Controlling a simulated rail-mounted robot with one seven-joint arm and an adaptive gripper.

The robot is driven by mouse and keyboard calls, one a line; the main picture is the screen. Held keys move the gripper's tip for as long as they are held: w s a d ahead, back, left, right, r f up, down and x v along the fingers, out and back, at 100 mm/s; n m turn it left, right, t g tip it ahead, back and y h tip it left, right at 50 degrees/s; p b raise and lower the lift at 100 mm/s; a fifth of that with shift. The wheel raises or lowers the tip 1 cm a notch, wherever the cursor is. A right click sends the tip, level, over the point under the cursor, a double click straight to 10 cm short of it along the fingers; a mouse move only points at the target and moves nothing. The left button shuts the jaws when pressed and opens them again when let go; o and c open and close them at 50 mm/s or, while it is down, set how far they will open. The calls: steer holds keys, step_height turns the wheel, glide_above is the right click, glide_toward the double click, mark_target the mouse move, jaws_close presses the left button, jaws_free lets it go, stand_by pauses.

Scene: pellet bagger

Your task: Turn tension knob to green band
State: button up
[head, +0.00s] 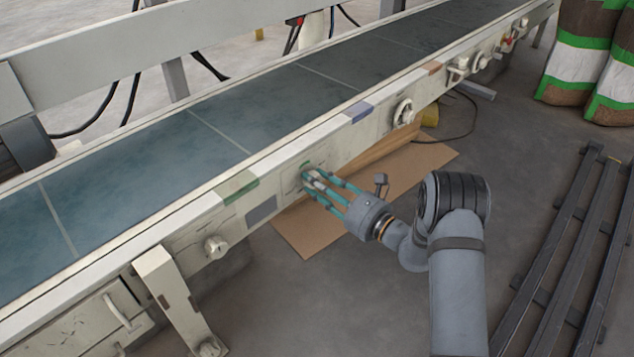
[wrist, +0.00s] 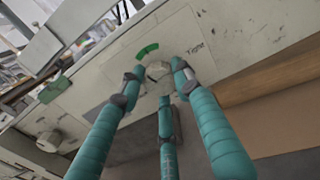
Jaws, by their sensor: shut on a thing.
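The tension knob (wrist: 157,70) is a pale knob on the side panel of the conveyor. A green band (wrist: 147,51) is marked on the panel just above it in the wrist view, with small lettering to its right. My gripper (wrist: 155,80) has teal fingers with grey joints and is shut on the knob, with fingertips on both sides of it and one below. In the head view my gripper (head: 312,178) reaches the panel from the right, and its fingers hide most of the knob. The knob's pointer cannot be made out.
The conveyor belt (head: 240,118) runs above the panel. Other knobs (head: 403,112) and (head: 216,247) sit along the same side. Cardboard (head: 300,238) lies on the floor below. Dark metal rails (head: 560,260) and filled bags (head: 590,60) are at the right.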

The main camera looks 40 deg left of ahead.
steer(key=c, duration=0.5)
steer(key=shift+o, duration=0.2)
steer(key=m+p, duration=0.4)
steer(key=p, duration=0.1)
steer(key=shift+f+m, duration=0.1)
steer(key=shift+m, duration=0.2)
steer(key=o, duration=1.1)
steer(key=shift+c, duration=0.2)
steer(key=shift+o, duration=0.4)
steer(key=s+d, duration=0.1)
steer(key=d, duration=1.1)
steer(key=shift+s, duration=0.35)
